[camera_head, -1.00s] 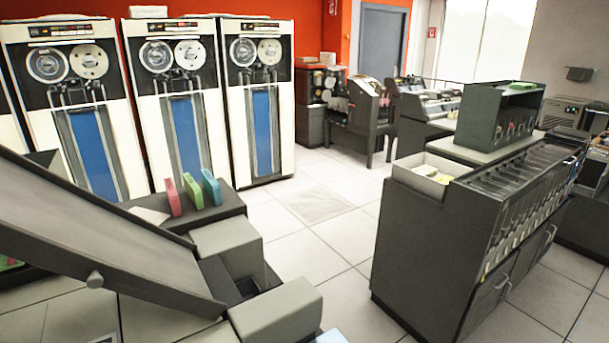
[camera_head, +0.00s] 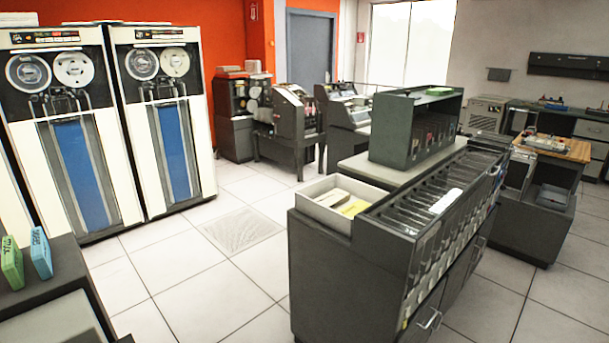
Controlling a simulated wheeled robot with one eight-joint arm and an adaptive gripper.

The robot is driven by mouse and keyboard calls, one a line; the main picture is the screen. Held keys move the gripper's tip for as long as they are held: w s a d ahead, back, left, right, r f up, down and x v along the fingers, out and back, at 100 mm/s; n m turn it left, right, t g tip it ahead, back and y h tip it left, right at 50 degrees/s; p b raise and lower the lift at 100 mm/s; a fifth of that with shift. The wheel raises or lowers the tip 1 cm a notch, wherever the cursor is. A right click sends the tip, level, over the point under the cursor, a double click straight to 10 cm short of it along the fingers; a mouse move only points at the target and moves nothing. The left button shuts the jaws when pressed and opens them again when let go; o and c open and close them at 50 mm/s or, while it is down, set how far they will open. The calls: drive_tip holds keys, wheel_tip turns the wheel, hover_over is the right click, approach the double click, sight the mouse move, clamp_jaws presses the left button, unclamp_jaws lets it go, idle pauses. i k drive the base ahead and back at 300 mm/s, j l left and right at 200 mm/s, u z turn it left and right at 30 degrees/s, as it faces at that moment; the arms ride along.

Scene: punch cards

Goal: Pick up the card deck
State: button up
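My gripper is not in view. Pale yellow cards (camera_head: 354,207) lie in an open white tray (camera_head: 314,209) on the near left end of a dark sorting machine (camera_head: 338,273). A small white card or stack (camera_head: 446,201) lies in the machine's row of slots. At the left edge, a green upright block (camera_head: 12,263) and a blue one (camera_head: 41,253) stand on a dark surface; they may be card decks. I cannot tell which of these is the card deck of the task.
Tall tape cabinets (camera_head: 162,115) line the left wall. A dark shelf unit (camera_head: 416,122) stands behind the sorter. A wooden-topped desk (camera_head: 554,149) is at the right. Open tiled floor (camera_head: 205,267) lies between the cabinets and the sorter.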

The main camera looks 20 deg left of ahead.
sight(40, 255)
drive_tip(key=i+u, duration=0.25)
drive_tip(key=u, duration=0.15)
drive_tip(key=i+u, duration=0.5)
drive_tip(key=u, duration=0.25)
drive_tip(key=i+l+u, duration=0.2)
drive_tip(key=u, duration=0.2)
drive_tip(key=i+u, duration=0.25)
drive_tip(key=u, duration=0.2)
drive_tip(key=i+l+u, duration=0.1)
drive_tip(key=u, duration=0.4)
drive_tip(key=i+l+u, duration=0.2)
drive_tip(key=i+u, duration=0.25)
drive_tip(key=l+u, duration=0.25)
drive_tip(key=u, duration=0.25)
drive_tip(key=i+l+u, duration=0.2)
drive_tip(key=l+u, duration=0.25)
drive_tip(key=i+l+u, duration=0.2)
drive_tip(key=l+u, duration=0.15)
drive_tip(key=i+l+u, duration=0.1)
drive_tip(key=l+u, duration=0.2)
drive_tip(key=l, duration=0.3)
drive_tip(key=l+u, duration=0.35)
drive_tip(key=l, duration=0.15)
